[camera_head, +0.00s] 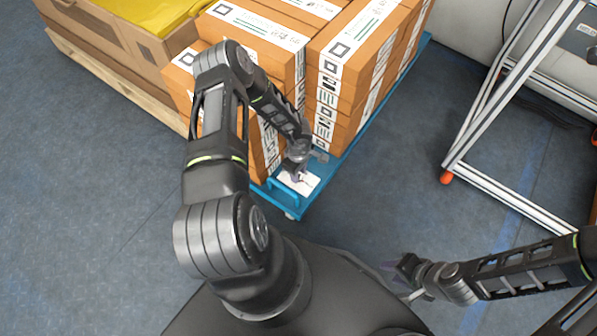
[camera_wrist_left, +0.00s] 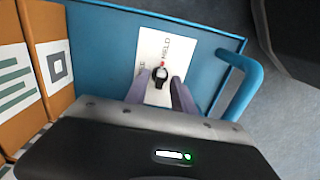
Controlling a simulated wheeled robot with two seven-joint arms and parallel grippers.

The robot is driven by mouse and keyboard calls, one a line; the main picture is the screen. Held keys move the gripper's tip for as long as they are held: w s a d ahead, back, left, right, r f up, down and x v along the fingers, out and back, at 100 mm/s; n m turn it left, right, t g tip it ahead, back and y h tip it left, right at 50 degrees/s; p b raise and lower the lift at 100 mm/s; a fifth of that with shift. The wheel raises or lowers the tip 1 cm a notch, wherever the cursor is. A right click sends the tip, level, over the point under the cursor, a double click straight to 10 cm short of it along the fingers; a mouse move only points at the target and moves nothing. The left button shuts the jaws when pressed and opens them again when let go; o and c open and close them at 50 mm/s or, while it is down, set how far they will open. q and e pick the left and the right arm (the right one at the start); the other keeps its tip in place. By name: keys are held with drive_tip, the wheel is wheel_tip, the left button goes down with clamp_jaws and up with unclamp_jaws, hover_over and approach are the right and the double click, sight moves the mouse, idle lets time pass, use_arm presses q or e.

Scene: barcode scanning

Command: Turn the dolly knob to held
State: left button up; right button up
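The blue dolly (camera_head: 345,150) carries stacked orange boxes. At its near end is a white label plate (camera_head: 312,182), which also shows in the left wrist view (camera_wrist_left: 178,52). The word HELD is readable on it; a second word is partly hidden by a finger. A small dark knob (camera_wrist_left: 160,76) sits on the plate, with a red mark on its upper side near the start of HELD. My right gripper (camera_head: 402,275) appears open and empty, away from the dolly.
The dolly's blue handle (camera_wrist_left: 243,85) curves up right of the plate. Orange boxes (camera_head: 340,80) rise behind it. A cardboard bin (camera_head: 110,30) on a pallet is at the left. A metal frame (camera_head: 500,100) stands at the right. The floor between is clear.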

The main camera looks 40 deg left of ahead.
use_arm(q)
wheel_tip(320, 180, up, 8)
drive_tip(key=shift+f+p, duration=0.1)
drive_tip(key=shift+p, duration=1.15)
